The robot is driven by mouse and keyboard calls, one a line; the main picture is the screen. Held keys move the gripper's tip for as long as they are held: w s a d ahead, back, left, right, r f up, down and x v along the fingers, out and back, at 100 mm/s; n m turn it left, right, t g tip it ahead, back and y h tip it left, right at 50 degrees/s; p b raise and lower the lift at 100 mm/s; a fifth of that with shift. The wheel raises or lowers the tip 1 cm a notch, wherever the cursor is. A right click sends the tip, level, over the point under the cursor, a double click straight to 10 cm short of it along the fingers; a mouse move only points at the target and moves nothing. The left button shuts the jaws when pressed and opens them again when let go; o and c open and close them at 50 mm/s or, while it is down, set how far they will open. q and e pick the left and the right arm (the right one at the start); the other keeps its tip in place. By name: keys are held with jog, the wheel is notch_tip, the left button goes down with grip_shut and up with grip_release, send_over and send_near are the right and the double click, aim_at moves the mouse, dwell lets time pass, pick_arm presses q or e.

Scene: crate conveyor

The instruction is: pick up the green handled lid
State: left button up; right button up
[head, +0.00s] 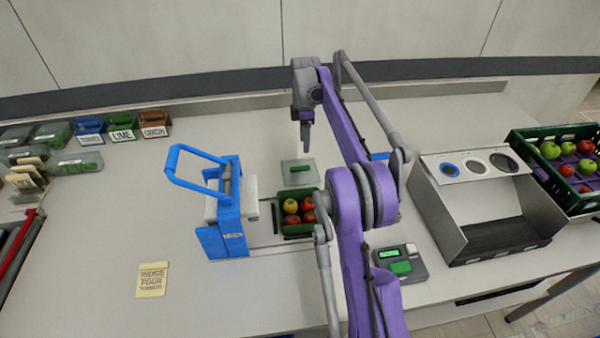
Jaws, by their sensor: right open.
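The lid (291,179) is a pale grey, see-through plate with a green handle (300,168) on top. It lies just behind a small green crate (285,231) of red and yellow-green apples; I cannot tell whether it touches the crate. My right gripper (306,138) points down above and slightly beyond the lid in the picture. It is open, with a visible gap between it and the handle and nothing seen in it. My left gripper is out of view.
A blue device with a raised handle (228,225) stands left of the crate. A grey bin with round holes (452,213), a green crate of apples (520,141) and a small keypad device (410,266) are right. Labelled containers (122,128) stand back left. The left-front table is mostly clear.

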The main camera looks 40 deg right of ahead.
aim_at(303, 167)
jog(key=f, duration=1)
jog(key=shift+w+a+f, duration=0.1)
jog(key=shift+w+f, duration=0.1)
jog(key=shift+f, duration=0.05)
grip_shut()
